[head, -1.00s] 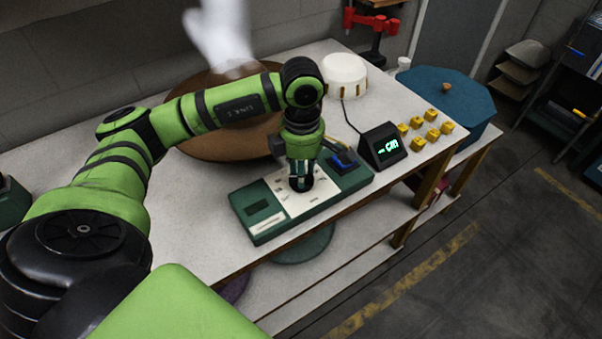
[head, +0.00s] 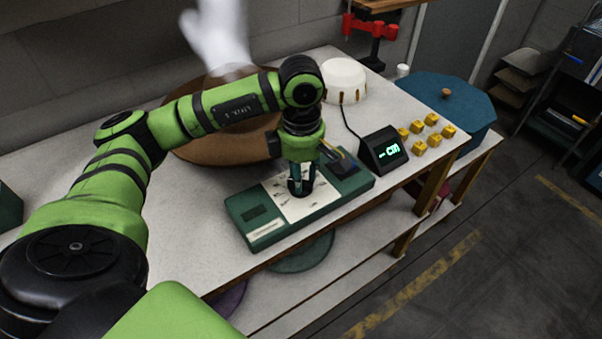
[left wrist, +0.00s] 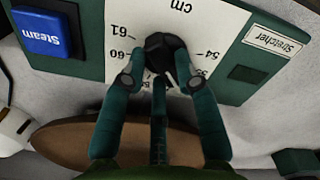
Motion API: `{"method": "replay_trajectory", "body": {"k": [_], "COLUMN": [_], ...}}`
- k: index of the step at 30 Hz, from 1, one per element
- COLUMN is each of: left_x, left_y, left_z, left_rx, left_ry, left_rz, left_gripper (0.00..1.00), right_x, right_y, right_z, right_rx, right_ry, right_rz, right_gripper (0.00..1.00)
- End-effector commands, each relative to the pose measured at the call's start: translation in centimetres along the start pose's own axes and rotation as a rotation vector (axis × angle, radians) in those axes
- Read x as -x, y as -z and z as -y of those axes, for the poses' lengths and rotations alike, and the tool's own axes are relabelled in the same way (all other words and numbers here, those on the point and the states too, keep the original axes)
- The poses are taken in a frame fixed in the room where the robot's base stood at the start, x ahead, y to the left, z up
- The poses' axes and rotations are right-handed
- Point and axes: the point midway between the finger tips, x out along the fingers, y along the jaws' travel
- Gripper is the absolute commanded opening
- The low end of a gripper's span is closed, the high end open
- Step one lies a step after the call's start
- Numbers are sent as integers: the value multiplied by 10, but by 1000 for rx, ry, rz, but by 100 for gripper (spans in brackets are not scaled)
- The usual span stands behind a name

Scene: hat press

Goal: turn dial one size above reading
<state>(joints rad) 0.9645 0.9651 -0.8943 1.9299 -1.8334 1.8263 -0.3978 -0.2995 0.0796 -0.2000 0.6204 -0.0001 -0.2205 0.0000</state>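The black dial (left wrist: 166,48) is on the green control box (head: 250,226), on a white face with size marks such as 54, 60 and 61, seen upside down in the left wrist view. Its pale pointer points down and slightly right there; the nearest mark is partly hidden. In the head view the left gripper (head: 302,186) stands over the dial, pointing down. The display (head: 383,150) shows green dashes and "cm". My right gripper is out of view.
A blue Steam button (left wrist: 46,34) is beside the dial face. Yellow blocks (head: 419,147) sit right of the display. A white drum (head: 344,78), a brown round basin (head: 215,148) and a blue lidded tub (head: 428,90) stand behind. A white blurred plume rises above the basin.

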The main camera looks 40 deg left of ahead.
Motion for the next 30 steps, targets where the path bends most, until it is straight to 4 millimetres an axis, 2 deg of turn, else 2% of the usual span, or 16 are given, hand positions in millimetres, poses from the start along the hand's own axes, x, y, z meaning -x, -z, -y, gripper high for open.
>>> {"method": "replay_trajectory", "body": {"k": [10,14,17,24,30], "left_x": [0,8,23,78,107], "left_y": [0,0,-1,-1,0], "left_z": [0,-1,-1,-1,-1], "left_rx": [1,1,-1,0,1], "left_ry": [0,-3,-5,-6,-4], "left_rz": [0,1,2,3,0], "left_gripper": [52,52,52,52,52], "right_x": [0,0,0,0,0], "right_y": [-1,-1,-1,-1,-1], "right_z": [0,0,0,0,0], "right_rx": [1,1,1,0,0], "right_ry": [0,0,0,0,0], "right_rz": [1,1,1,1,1], "right_gripper": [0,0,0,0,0]}}
